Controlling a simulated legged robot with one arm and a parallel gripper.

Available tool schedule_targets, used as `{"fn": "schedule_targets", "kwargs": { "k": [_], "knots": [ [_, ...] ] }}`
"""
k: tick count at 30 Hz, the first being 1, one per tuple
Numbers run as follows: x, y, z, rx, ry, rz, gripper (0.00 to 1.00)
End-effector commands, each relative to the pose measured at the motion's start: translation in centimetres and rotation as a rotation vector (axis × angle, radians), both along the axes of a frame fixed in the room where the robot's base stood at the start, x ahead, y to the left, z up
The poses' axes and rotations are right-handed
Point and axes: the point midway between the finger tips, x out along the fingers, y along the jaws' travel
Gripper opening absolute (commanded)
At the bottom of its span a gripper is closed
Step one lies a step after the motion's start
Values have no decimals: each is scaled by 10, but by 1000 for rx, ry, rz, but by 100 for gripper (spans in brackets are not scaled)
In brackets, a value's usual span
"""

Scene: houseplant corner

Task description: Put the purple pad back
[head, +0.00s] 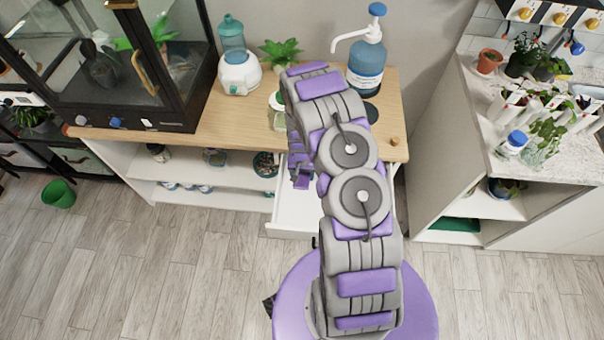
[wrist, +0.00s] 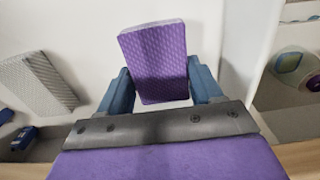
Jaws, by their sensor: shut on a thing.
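The purple pad (wrist: 155,62) is a textured block in the wrist view, between the two blue fingers of my gripper (wrist: 160,88). My gripper is shut on it. In the head view my gripper (head: 300,168) is over an open white drawer (head: 288,218) below the wooden counter, and a small purple patch shows at its tip. The wrist view shows pale white surfaces behind the pad. Whether the pad touches the drawer floor cannot be told. My arm hides part of the drawer.
A grey textured pad (wrist: 38,82) and a small blue item (wrist: 22,138) are at the left in the wrist view. The wooden counter (head: 225,130) carries a pump bottle (head: 366,68), a sprayer (head: 238,70) and a glass case (head: 105,60). Open shelves (head: 190,165) stand left of the drawer.

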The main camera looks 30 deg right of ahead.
Motion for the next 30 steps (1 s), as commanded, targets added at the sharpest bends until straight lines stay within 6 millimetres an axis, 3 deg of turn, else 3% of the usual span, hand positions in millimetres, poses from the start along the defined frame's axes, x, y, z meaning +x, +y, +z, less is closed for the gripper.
{"fn": "schedule_targets", "kwargs": {
  "k": [9, 20, 30],
  "knots": [
    [-1, 0, 0, 0, 1, 0, 90],
    [0, 0, 5, 0, 0, 0, 90],
    [-1, 0, 53, 0, 1, 1, 90]
  ]
}}
